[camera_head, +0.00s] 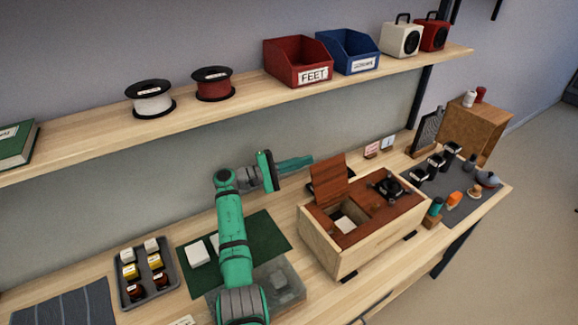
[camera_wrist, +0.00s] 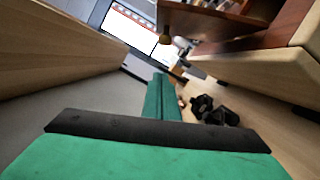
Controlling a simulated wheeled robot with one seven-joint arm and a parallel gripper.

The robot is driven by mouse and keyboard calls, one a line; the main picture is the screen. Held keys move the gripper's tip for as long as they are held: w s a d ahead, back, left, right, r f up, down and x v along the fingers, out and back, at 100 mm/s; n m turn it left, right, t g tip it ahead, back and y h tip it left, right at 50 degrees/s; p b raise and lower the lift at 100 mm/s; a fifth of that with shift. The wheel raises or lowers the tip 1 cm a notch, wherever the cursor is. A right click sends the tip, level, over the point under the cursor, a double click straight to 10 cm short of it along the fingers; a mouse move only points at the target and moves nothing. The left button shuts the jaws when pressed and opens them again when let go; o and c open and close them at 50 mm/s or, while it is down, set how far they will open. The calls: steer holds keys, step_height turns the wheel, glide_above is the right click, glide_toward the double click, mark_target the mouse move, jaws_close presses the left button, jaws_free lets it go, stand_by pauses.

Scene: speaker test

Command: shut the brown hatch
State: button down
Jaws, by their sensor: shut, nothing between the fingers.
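The brown hatch (camera_head: 328,180) stands raised, tilted up from the reddish-brown top of a pale wooden box (camera_head: 345,262). The square opening in front of it shows, with something white (camera_head: 345,225) inside. My gripper (camera_head: 309,160) is shut and empty, level, its fingers pointing right at about the height of the hatch's upper edge, at its upper left and seemingly behind it. Contact with the hatch cannot be told. In the wrist view the green fingers (camera_wrist: 161,82) reach forward past a brown panel (camera_wrist: 205,20), probably the hatch, and the box (camera_wrist: 245,70) on the right.
A black round part (camera_head: 390,187) lies on the box top. A shelf (camera_head: 230,105) with spools and bins runs above my arm. Left of the box are a green mat (camera_head: 268,235) and a grey tray (camera_head: 130,292). Cups and small parts on a dark mat (camera_head: 460,205) stand right.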

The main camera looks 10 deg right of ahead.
mark_target(328, 178)
steer(key=shift+s+d+r, duration=0.15)
steer(key=shift+s+r, duration=0.1)
steer(key=shift+s, duration=0.3)
steer(key=shift+s+d+r, duration=0.2)
steer(key=shift+s+r, duration=0.05)
steer(key=shift+s, duration=0.35)
steer(key=shift+s+d+r, duration=0.15)
steer(key=shift+s+r, duration=0.1)
steer(key=shift+s, duration=0.3)
steer(key=shift+d, duration=0.15)
